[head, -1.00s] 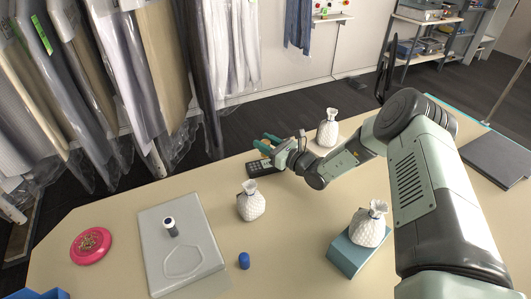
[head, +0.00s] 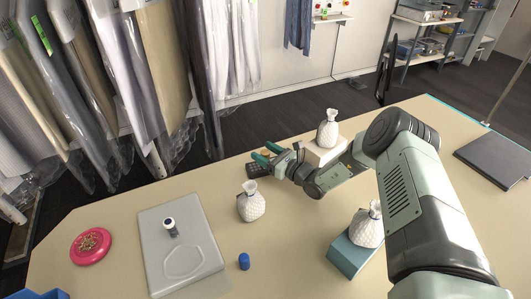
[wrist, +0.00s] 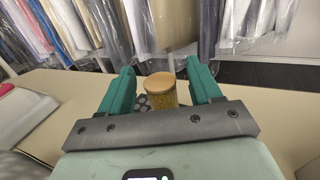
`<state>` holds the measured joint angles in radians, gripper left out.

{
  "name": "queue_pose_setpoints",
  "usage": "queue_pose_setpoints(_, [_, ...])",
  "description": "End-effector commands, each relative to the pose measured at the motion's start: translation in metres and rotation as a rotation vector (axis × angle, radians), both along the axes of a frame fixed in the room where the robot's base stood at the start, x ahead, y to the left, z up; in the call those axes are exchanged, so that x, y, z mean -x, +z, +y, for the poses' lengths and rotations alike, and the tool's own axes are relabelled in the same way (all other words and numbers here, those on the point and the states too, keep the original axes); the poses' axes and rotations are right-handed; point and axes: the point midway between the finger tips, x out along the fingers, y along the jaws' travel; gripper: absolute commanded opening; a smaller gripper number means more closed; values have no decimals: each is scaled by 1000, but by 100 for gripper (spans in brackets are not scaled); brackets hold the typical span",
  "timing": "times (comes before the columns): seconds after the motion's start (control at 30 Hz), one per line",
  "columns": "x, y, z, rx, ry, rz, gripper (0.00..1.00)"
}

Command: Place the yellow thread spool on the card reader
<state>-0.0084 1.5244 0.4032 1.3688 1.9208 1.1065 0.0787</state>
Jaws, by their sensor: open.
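The yellow thread spool (wrist: 162,92) has a round wooden top. In the wrist view it stands upright between the two green fingers of my gripper (wrist: 160,68), with a visible gap on the right side. The dark card reader (head: 256,170) lies at the far edge of the table. A bit of its keys (wrist: 144,103) shows beside the spool's base. The spool appears to be on or right beside the reader; its base is partly hidden. In the head view my gripper (head: 265,152) is open, with its fingers over the reader.
White textured vases stand close by: one (head: 251,204) in front of the reader, one on a white box (head: 326,153), one on a teal box (head: 350,255). A grey tray (head: 200,262) holds a dark spool (head: 170,227).

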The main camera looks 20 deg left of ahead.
Motion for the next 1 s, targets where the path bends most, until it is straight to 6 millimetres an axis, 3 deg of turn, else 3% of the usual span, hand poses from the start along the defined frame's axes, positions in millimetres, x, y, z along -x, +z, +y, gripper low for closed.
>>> queue_pose_setpoints(0.2, [0,3,-3,1,-2,1,64])
queue_pose_setpoints(0.63, [25,3,-63,1,-2,3,64])
queue_pose_setpoints(0.9, [29,3,-70,0,1,0,64])
queue_pose_setpoints(1.0, [29,14,-69,13,25,-24,64])
